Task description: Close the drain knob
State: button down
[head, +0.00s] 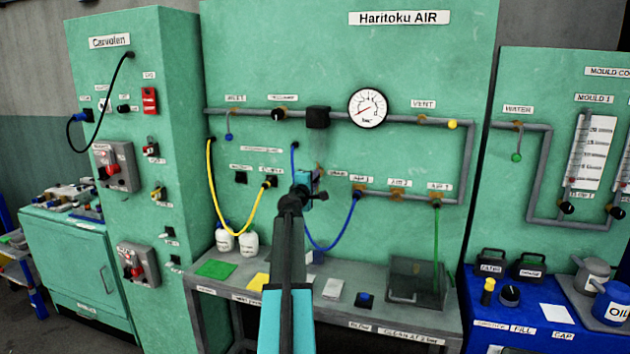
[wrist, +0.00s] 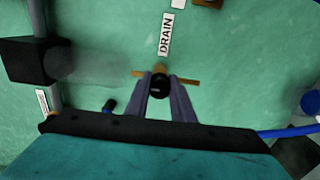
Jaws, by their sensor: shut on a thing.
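The drain knob (wrist: 159,88) is a small round black knob on a brass-coloured fitting in the wrist view. It sits on the green panel below the white DRAIN label (wrist: 166,33). The fingers of my gripper (wrist: 161,82) are on either side of the knob and shut on it. In the head view my gripper (head: 305,184) is up against the Haritoku AIR panel, below the black block on the pipe. My arm and gripper hide the knob there.
A grey pipe with a pressure gauge (head: 368,108) runs above my gripper. A blue hose (head: 345,228) and a yellow hose (head: 212,190) hang close by. The grey bench (head: 420,318) below holds coloured cards, white bottles and a clear box.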

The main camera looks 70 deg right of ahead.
jog(key=shift+f, duration=0.1)
jog(key=c, duration=1.5)
grip_release()
jog(key=shift+c, duration=0.2)
jog(key=shift+a, duration=0.1)
jog(key=a+b, duration=0.3)
jog(key=a, duration=1)
jog(key=shift+s+a, duration=0.35)
jog(key=shift+s, duration=0.05)
